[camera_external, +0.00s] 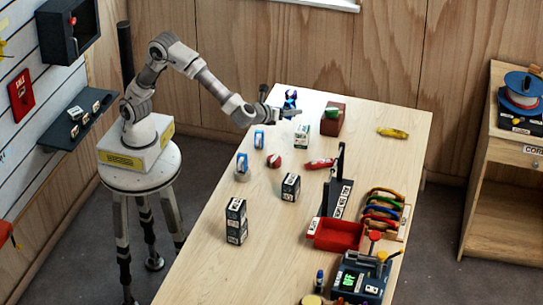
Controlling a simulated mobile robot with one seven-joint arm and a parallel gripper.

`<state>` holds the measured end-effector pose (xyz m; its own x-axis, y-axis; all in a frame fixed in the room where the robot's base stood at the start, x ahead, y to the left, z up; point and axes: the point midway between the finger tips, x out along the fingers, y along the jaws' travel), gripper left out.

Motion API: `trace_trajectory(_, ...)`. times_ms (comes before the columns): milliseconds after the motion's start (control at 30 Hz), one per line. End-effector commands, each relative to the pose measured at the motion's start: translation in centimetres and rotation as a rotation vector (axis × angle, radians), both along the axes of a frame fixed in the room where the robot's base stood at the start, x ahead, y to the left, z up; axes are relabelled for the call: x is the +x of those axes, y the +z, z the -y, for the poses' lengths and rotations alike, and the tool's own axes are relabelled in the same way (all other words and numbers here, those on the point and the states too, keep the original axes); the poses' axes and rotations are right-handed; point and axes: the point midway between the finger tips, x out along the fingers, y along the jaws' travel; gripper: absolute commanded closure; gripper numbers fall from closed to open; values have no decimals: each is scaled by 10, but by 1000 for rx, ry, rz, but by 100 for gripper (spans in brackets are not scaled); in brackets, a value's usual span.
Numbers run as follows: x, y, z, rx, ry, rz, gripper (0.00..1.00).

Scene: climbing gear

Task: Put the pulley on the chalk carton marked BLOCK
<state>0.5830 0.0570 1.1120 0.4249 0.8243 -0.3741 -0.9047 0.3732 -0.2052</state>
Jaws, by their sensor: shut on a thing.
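My gripper (288,112) is at the far side of the table, shut on a small blue and dark thing that looks like the pulley (290,97). The fingers partly hide it, and it is too small to make out well. It is held above the table, close to a white and green carton (301,136). A dark carton (290,187) stands alone near the middle. Two more dark cartons (236,221) stand stacked at the front left. The carton labels are too small to read, so I cannot tell which says BLOCK.
A brown box (333,119) with a green thing stands right of my gripper. Blue items (242,165) and a red roundish thing (273,161) lie left of centre. A dark upright rack (338,190), a red tray (338,235) and coloured carabiners (382,211) fill the right.

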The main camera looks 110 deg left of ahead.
Motion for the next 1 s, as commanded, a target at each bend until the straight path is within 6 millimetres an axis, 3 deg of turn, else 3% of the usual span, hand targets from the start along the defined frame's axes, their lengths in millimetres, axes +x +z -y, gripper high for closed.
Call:
trace_trajectory(200, 15, -33, -49, 1, 3, -3, 100)
trace_trajectory(400, 25, -48, -75, 0, 1, 0, 100)
trace_trajectory(567, 27, -55, -80, 0, 0, -1, 100)
trace_trajectory(800, 26, -89, -79, 1, -2, -4, 100)
trace_trajectory(1000, 27, -90, -79, -1, -1, 0, 100)
